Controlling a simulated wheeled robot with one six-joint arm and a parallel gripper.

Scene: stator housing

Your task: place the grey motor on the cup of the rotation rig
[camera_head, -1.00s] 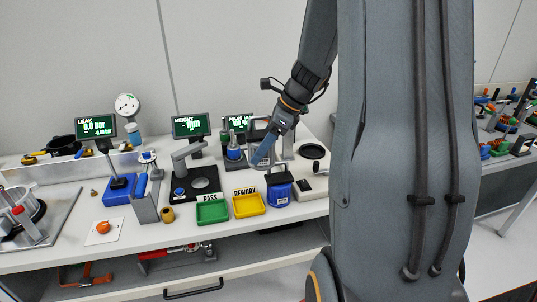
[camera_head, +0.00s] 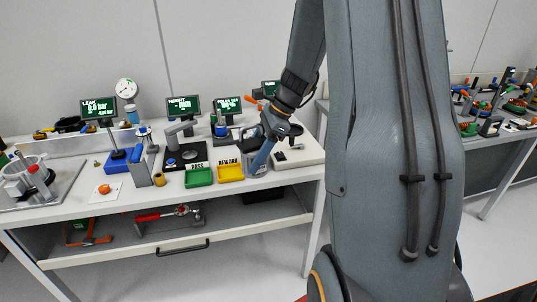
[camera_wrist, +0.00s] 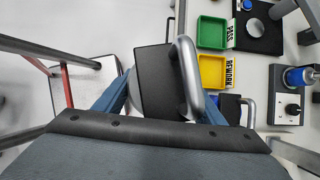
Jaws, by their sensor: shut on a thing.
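My gripper (camera_head: 258,168) is over the front right part of the bench, fingers pointing down. In the wrist view its two blue fingers (camera_wrist: 163,105) are on either side of the grey motor, which shows a dark top (camera_wrist: 154,88) and a silver bail handle (camera_wrist: 189,76). A little of its grey round body shows at the left. My gripper is shut on it. In the head view the motor is mostly hidden by the fingers. A pale slab with dark round parts (camera_head: 308,153), right of the gripper, may be the rotation rig; I cannot make out its cup clearly.
A blue motor (camera_wrist: 230,108) with a similar handle stands close beside the held one. The yellow REWORK tray (camera_head: 231,173) and green PASS tray (camera_head: 199,178) lie to the left. A tester with a blue cylinder (camera_wrist: 299,77) stands behind. Open floor lies in front of the bench.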

